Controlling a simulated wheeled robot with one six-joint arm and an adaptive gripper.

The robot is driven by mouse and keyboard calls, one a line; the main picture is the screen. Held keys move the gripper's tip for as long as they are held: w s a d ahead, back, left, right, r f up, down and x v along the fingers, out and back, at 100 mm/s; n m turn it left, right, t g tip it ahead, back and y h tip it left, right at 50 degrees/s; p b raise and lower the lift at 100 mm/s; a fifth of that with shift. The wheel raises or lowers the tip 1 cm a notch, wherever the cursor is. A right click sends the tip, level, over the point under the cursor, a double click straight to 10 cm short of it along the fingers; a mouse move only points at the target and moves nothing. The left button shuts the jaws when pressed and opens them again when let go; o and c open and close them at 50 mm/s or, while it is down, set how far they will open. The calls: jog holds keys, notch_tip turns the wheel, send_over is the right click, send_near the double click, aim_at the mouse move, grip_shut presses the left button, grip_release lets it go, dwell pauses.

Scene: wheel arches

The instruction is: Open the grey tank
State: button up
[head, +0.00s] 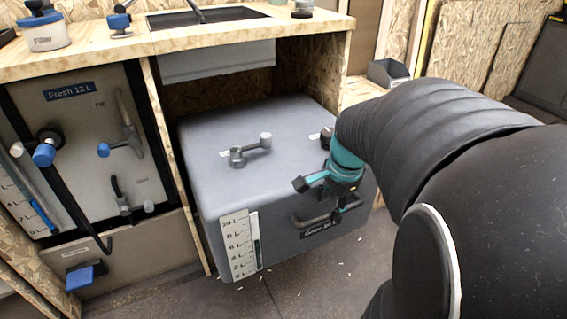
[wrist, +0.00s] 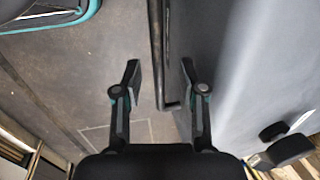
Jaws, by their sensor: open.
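The grey tank (head: 215,165) is a box under the counter, standing out past the cabinet front. Its top carries a grey lever (head: 250,149) and a dark knob near my arm. Its front has a dark bar handle (head: 308,221), partly hidden by my gripper (head: 322,193). In the wrist view, my gripper (wrist: 160,72) is open, and the handle bar (wrist: 157,45) runs between its two fingers. The right finger is on the side of the tank face (wrist: 215,60). I see no clear contact with the bar.
A Fresh 12 L tank (head: 75,125) with blue-ended valves stands to the left. The wooden counter (head: 110,50) lies above, with a sink and a filler pot (head: 45,33). The floor (head: 300,285) before the tank is clear apart from small chips. My arm fills the right side.

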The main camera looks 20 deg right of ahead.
notch_tip(320, 180, up, 9)
jog(key=s, duration=0.1)
jog(key=shift+s+f, duration=0.2)
jog(key=shift+s, duration=0.2)
jog(key=s+a+n+t+p, duration=0.1)
jog(key=s+a+n, duration=0.2)
jog(key=a+n, duration=0.4)
jog(key=s+a+n+t+p, duration=0.2)
jog(key=s+a+n, duration=0.1)
jog(key=a+n, duration=0.4)
jog(key=n, duration=0.3)
jog(key=shift+s+a+r+n, duration=0.15)
jog(key=shift+a+r+n, duration=0.15)
jog(key=shift+a+r, duration=0.1)
